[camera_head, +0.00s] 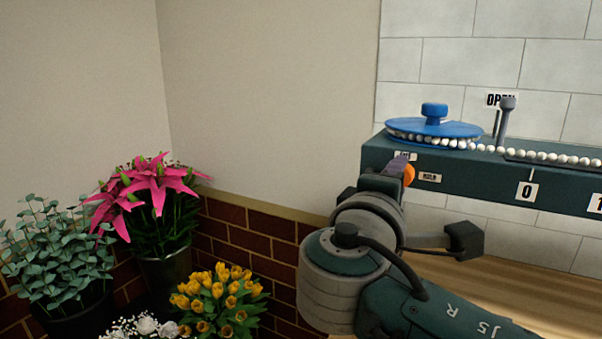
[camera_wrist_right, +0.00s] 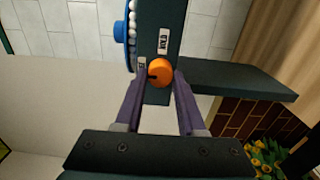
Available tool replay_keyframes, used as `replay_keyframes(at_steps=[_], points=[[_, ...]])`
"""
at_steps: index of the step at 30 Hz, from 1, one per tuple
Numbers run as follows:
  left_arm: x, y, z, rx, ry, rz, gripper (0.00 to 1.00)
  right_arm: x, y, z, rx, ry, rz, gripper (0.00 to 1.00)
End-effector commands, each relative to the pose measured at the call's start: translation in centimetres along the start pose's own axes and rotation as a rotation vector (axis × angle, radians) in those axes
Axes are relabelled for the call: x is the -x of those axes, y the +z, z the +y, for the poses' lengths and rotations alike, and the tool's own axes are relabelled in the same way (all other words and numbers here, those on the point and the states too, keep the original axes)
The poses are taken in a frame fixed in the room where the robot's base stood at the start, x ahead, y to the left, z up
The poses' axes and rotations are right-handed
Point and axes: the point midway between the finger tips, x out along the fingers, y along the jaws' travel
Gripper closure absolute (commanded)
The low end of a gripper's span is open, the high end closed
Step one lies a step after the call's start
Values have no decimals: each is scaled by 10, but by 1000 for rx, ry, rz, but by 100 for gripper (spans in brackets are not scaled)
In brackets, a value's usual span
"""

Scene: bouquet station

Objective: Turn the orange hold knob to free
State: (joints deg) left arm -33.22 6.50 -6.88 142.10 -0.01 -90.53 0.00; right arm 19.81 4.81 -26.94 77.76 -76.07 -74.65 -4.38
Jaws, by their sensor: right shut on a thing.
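The orange hold knob (camera_wrist_right: 161,73) sits on the front face of the dark green station (camera_head: 480,178), next to a HOLD label (camera_head: 430,177). In the head view the knob (camera_head: 409,174) shows only as a sliver beside my right gripper (camera_head: 400,166). In the right wrist view my right gripper (camera_wrist_right: 160,78) has its two purple fingers on either side of the knob, shut on it. A dark mark shows on the knob's left part. A second small label next to the knob is partly covered by a finger. My left gripper is not in view.
A blue wheel (camera_head: 432,128) with white beads around it stands on top of the station. A grey lever (camera_head: 505,120) stands by an OPEN sign. Pink, yellow and white flowers and green foliage stand at left.

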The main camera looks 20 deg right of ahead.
Motion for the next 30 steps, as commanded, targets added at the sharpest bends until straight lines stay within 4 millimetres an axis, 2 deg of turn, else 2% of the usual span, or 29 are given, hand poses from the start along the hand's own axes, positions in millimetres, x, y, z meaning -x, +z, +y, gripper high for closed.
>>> replay_keyframes(at_steps=[11, 12, 18, 26, 30], points=[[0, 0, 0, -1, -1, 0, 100, 0, 0, 0, 5, 0, 1, 100], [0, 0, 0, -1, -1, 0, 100, 0, 0, 0, 4, 0, 1, 57], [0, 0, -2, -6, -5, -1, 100, 0, 0, 0, 3, 0, 0, 34], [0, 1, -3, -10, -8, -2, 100, 1, 0, 0, 3, 0, 0, 32], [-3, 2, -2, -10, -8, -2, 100, 13, 0, -2, 1, -2, 2, 32]])
